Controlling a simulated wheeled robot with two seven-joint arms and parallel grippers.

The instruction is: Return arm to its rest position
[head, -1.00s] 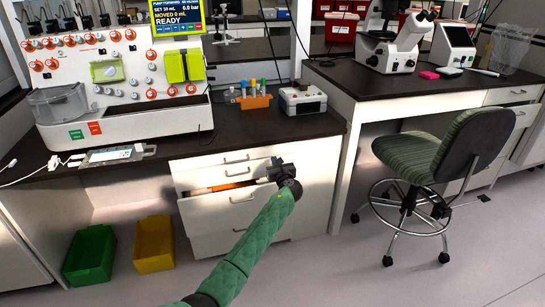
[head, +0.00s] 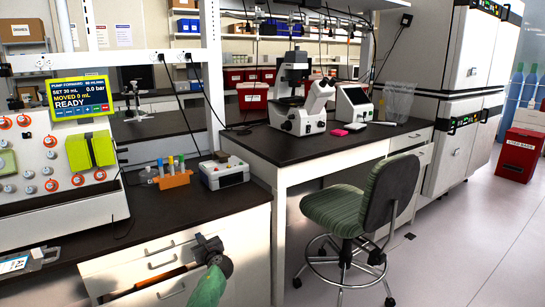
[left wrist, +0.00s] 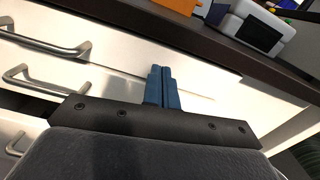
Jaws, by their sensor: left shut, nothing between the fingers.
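My left arm comes in from the bottom of the head view in a green sleeve. Its left gripper (head: 207,245) is in front of the right side of the white drawer cabinet (head: 247,240), below the dark bench top. In the left wrist view the two blue fingers of the left gripper (left wrist: 161,75) lie side by side, shut and empty. They point toward the pale drawer front, with no contact that I can make out. My right gripper is not in view.
A drawer (head: 150,290) stands partly open with something orange inside. On the bench (head: 150,222) are an orange tube rack (head: 174,179) and a small white device (head: 224,172). A green chair (head: 345,213) stands to the right. The floor (head: 470,230) beyond it is clear.

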